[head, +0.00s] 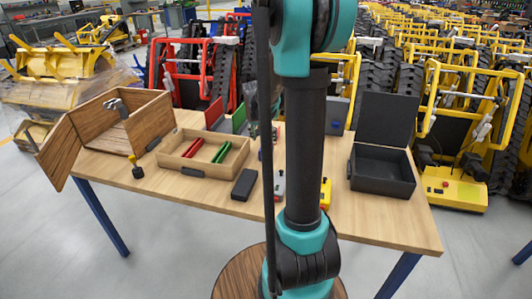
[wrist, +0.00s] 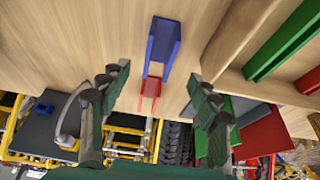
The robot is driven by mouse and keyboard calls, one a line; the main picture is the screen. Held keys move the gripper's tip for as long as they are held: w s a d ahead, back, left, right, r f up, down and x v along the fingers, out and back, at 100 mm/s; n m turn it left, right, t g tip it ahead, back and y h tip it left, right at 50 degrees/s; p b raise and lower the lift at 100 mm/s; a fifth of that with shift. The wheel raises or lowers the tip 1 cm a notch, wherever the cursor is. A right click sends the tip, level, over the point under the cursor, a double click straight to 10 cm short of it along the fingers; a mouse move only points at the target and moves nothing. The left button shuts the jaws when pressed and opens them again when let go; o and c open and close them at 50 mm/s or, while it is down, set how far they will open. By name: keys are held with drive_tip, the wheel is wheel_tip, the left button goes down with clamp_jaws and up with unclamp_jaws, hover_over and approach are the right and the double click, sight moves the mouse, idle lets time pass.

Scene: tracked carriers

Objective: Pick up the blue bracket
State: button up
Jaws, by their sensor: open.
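The blue bracket (wrist: 163,40) is a channel-shaped piece on the wooden table top, seen in the upper middle of the wrist view. A smaller red bracket (wrist: 151,88) lies just below it in that view. My gripper (wrist: 157,76) is open and empty, its two fingers spread on either side of the red bracket's place in the picture. The blue bracket shows mostly beyond the fingertips. I cannot tell the height above the table. In the head view my arm covers the middle of the table, and I cannot make out the blue bracket clearly.
A wooden tray (head: 175,164) holds red and green pieces; its green bracket (wrist: 285,42) shows at right in the wrist view. An open wooden box (head: 88,125) stands left, an open black case (head: 380,178) right. A black block (head: 244,185) lies near the front edge.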

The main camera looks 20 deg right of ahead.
sight(266, 149)
drive_tip(key=shift+x, duration=4.4)
clamp_jaws()
